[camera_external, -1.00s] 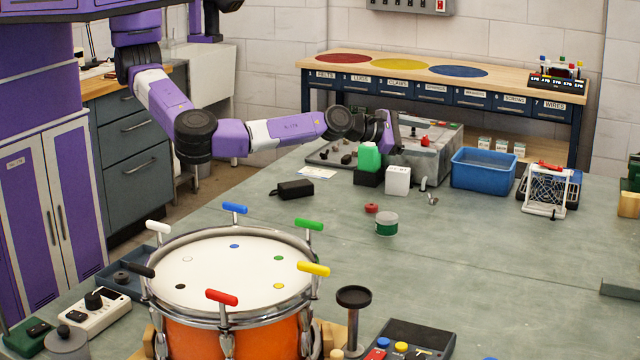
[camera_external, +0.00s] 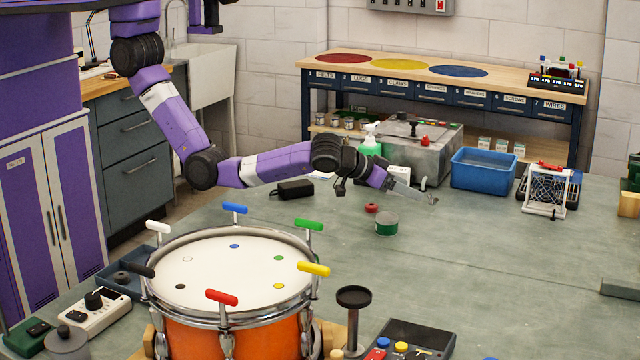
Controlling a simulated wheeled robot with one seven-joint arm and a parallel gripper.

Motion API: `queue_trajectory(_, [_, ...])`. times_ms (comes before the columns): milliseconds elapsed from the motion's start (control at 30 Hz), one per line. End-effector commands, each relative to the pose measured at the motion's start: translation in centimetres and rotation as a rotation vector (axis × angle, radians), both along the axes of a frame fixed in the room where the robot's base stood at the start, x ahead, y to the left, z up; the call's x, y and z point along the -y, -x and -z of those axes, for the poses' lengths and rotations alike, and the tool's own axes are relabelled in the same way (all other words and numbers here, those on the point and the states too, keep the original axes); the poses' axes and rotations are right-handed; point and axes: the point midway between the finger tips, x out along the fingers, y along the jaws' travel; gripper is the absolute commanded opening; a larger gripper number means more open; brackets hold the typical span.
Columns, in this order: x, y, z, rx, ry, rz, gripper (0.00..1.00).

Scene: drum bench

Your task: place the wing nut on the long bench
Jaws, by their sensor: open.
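A small grey metal piece (camera_external: 433,200), which looks like the wing nut, lies on the grey-green bench top right of my gripper; it is too small to make out its shape. My gripper (camera_external: 416,193) is open and reaches low from the left, its tip close beside that piece. I cannot tell whether they touch. The wide grey-green bench (camera_external: 500,270) fills the foreground. Another long bench (camera_external: 530,93) with a wooden top and labelled blue drawers stands along the back wall.
A red ring (camera_external: 371,208) and a green tin (camera_external: 387,224) stand just in front of my gripper. A blue bin (camera_external: 484,169), a grey metal box (camera_external: 425,150) and a white rack (camera_external: 546,190) stand behind. A drum (camera_external: 232,262) stands at front left. The bench's right middle is clear.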

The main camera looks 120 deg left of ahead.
Motion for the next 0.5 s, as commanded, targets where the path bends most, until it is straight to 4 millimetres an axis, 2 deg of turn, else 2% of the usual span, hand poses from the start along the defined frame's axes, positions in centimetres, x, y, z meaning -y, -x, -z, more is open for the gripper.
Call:
queue_trajectory(200, [-1.1,-1.0,1.3,-0.006,-0.006,0.002,0.73])
queue_trajectory(367, [-2.0,-1.8,1.6,-0.005,-0.005,0.000,0.73])
queue_trajectory(500, [-3.4,-3.0,2.2,-0.004,-0.004,0.000,0.73])
